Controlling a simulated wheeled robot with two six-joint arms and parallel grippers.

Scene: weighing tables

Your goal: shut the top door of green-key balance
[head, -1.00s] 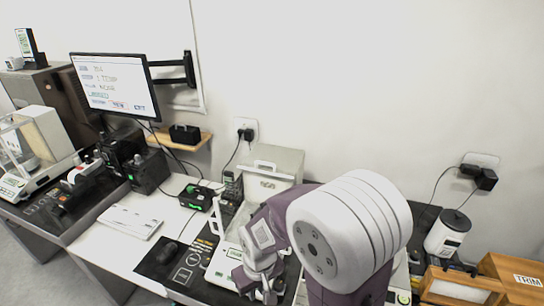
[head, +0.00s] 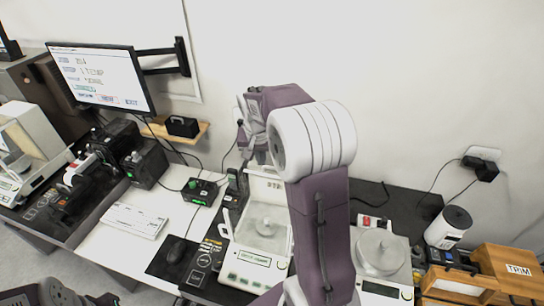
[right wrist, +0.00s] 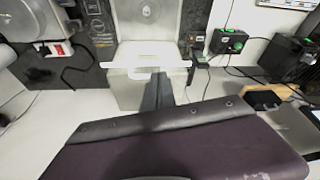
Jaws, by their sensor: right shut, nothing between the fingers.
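The green-key balance (head: 252,268) stands mid-table in the head view, its green keys at the front. Its weighing pan (head: 265,228) shows from above through the open top. In the right wrist view the pan (right wrist: 147,10) is at the top edge, and the top door's white handle bar (right wrist: 130,56) lies nearer me, at the back of the balance. My right gripper (right wrist: 158,95) is shut and empty at the rear, close by the bar; contact is unclear. In the head view it is mostly hidden by its wrist. Part of my left gripper (head: 105,298) shows at the bottom left.
A second balance (head: 380,290) stands right, partly behind my right arm, with a white jar (head: 447,228) and wooden boxes beyond. The wall is close behind.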

